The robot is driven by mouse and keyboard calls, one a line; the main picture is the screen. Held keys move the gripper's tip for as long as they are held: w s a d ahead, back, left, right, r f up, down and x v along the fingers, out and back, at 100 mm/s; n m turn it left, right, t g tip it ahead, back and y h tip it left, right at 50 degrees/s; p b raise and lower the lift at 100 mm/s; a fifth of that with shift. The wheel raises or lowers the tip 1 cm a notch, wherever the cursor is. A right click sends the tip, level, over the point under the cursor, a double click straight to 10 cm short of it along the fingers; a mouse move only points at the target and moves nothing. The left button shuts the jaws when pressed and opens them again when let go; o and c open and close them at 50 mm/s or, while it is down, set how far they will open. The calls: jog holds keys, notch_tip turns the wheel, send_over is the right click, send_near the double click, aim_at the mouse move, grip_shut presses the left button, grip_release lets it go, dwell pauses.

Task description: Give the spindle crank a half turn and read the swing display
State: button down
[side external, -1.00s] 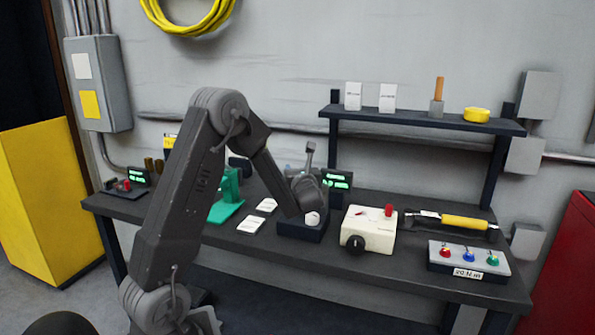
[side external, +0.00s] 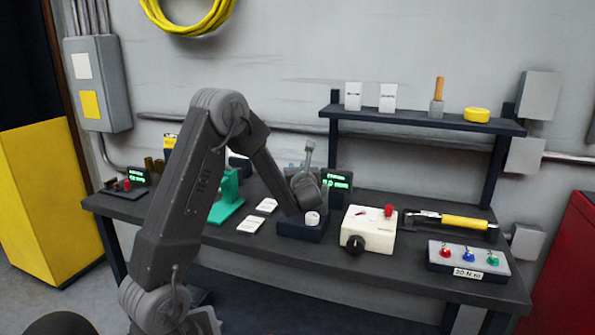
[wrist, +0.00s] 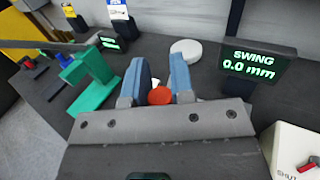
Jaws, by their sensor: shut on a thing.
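My gripper (wrist: 160,78) is closed around an orange-red round knob (wrist: 159,96), which appears to be the handle of the spindle crank. The rest of the crank is mostly hidden by the fingers and gripper body. In the side view my gripper is low over a dark block (side external: 302,231) with a white round part (side external: 312,218) at its front; the fingers are hidden there. The swing display (wrist: 247,66) reads "SWING 0.0 mm" in green. It also stands behind my wrist in the side view (side external: 338,180).
A white box (side external: 368,232) with a black knob and red switch is close on the right. A green stand (side external: 228,205) and white cards (side external: 251,225) are on the left. A yellow-handled tool (side external: 465,222) and button panel (side external: 468,258) lie farther right. A shelf (side external: 420,120) overhangs the back.

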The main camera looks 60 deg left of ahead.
jog(key=shift+w+d+n+g, duration=0.1)
jog(key=shift+n+g, duration=0.2)
jog(key=shift+g, duration=0.2)
jog(key=shift+w+d+n+g+y, duration=0.15)
jog(key=shift+n+g, duration=0.25)
jog(key=shift+g, duration=0.2)
jog(key=shift+w+n+g+y, duration=0.15)
jog(key=shift+n+g, duration=0.25)
jog(key=shift+g, duration=0.2)
jog(key=shift+w+n+g+h, duration=0.4)
jog(key=shift+n+g+h, duration=0.5)
jog(key=shift+n+g, duration=1.2)
jog(key=shift+w+n+g+h, duration=0.4)
jog(key=shift+n+g+h, duration=0.7)
jog(key=shift+g, duration=1.65)
jog(key=shift+w+n+g+h, duration=0.4)
jog(key=shift+n+g+h, duration=0.3)
jog(key=shift+n+g, duration=1.5)
jog(key=shift+g+h, duration=0.3)
jog(key=shift+g, duration=0.15)
jog(key=c, duration=1)
grip_release()
